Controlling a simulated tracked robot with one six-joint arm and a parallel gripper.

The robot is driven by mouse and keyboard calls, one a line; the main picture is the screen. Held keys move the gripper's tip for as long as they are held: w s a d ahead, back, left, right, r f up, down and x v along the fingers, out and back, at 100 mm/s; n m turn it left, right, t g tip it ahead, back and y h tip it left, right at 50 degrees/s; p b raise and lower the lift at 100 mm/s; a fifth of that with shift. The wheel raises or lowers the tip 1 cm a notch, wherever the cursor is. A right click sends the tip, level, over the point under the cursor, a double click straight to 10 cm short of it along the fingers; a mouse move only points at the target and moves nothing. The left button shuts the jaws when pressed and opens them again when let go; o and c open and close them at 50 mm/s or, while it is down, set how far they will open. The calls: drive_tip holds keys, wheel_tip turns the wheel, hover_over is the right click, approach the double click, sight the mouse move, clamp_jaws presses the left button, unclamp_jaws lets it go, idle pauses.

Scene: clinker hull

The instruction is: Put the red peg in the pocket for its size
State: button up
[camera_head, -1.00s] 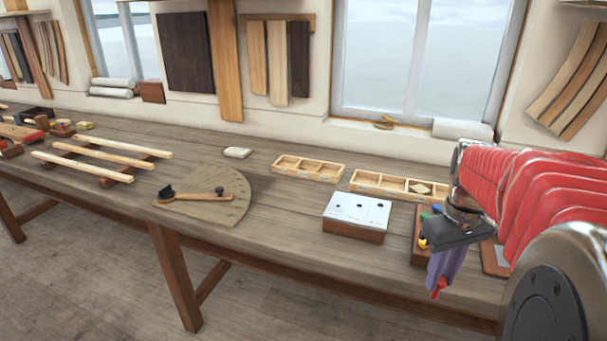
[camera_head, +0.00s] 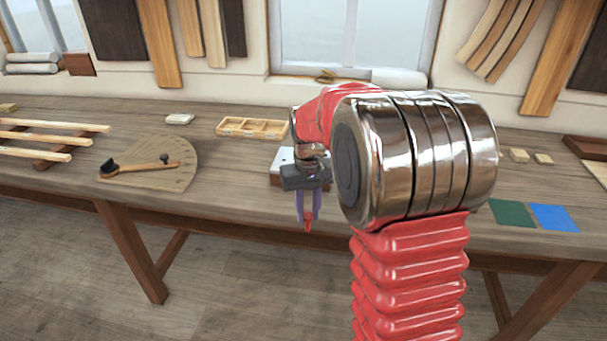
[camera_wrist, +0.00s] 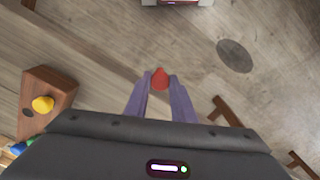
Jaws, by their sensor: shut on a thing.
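My gripper (camera_head: 308,218) has purple fingers, shut on the red peg (camera_head: 308,227), which points down beyond the fingertips. In the wrist view the red peg (camera_wrist: 160,78) sits between the two fingertips (camera_wrist: 160,90). In the head view the peg appears near the table's front edge, in front of the white-topped pocket block (camera_head: 284,158). My gripper and arm hide most of that block, and its pockets do not show now. A pale edge at the top of the wrist view (camera_wrist: 177,2) may be this block.
A wooden holder (camera_wrist: 61,88) with a yellow peg (camera_wrist: 42,104) is at the left of the wrist view, blue and green bits beside it. Green (camera_head: 511,213) and blue (camera_head: 554,217) squares lie right.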

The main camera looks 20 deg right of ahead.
drive_tip(key=w+a+f+n, duration=0.1)
drive_tip(key=w+a+f, duration=0.1)
drive_tip(key=a, duration=0.4)
drive_tip(key=w+a+f, duration=0.1)
drive_tip(key=a+f, duration=0.3)
drive_tip(key=a, duration=0.2)
drive_tip(key=shift+w+f+n, duration=0.35)
drive_tip(key=shift+w+n, duration=0.05)
drive_tip(key=shift+a, duration=0.1)
